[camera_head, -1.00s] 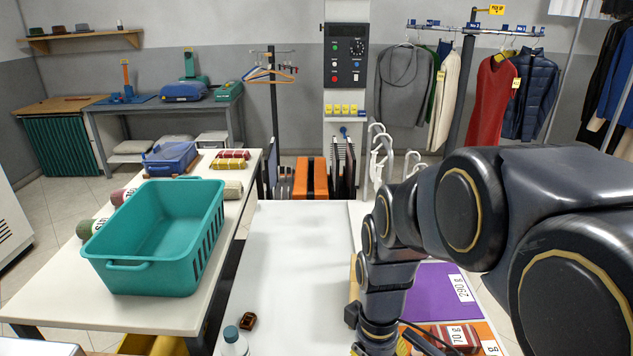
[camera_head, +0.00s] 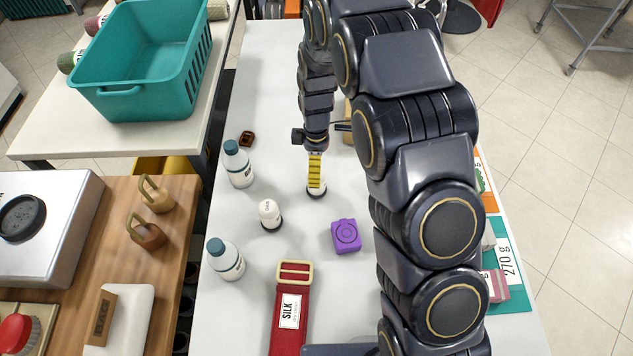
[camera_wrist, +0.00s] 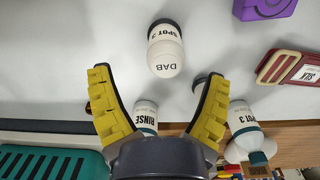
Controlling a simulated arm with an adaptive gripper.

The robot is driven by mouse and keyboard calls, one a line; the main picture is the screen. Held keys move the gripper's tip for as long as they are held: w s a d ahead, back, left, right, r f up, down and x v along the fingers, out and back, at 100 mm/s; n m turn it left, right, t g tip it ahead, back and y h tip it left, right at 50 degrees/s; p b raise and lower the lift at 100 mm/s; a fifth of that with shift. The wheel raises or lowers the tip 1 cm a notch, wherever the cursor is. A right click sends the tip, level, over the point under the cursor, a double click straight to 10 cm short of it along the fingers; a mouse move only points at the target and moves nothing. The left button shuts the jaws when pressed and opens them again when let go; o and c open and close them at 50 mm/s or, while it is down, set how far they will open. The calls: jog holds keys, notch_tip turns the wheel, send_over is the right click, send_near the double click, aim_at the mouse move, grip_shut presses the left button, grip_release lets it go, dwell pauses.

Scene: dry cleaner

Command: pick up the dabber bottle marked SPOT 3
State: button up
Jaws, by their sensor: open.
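The dabber bottle marked SPOT 3 (camera_wrist: 165,52) is white with a dark base and the word DAB, just beyond my fingertips in the wrist view. In the head view the white bottle with a dark base (camera_head: 316,191) under my gripper appears to be this one; my fingers partly hide it. My gripper (camera_head: 315,172) points down, its yellow fingers spread wide in the wrist view (camera_wrist: 157,76) with nothing held. A second, similar white bottle (camera_head: 269,214) stands nearer and to the left; its label is too small to read. It is partly behind the right finger in the wrist view.
A purple block (camera_head: 346,236) and a red SILK strap (camera_head: 290,310) lie nearer. A small brown item (camera_head: 247,138) sits farther left. The white table (camera_head: 270,70) is clear beyond.

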jog(key=f, duration=0.4)
jog(key=shift+s, duration=0.35)
jog(key=shift+f, duration=0.25)
jog(key=c, duration=1.2)
jog(key=shift+r, duration=0.1)
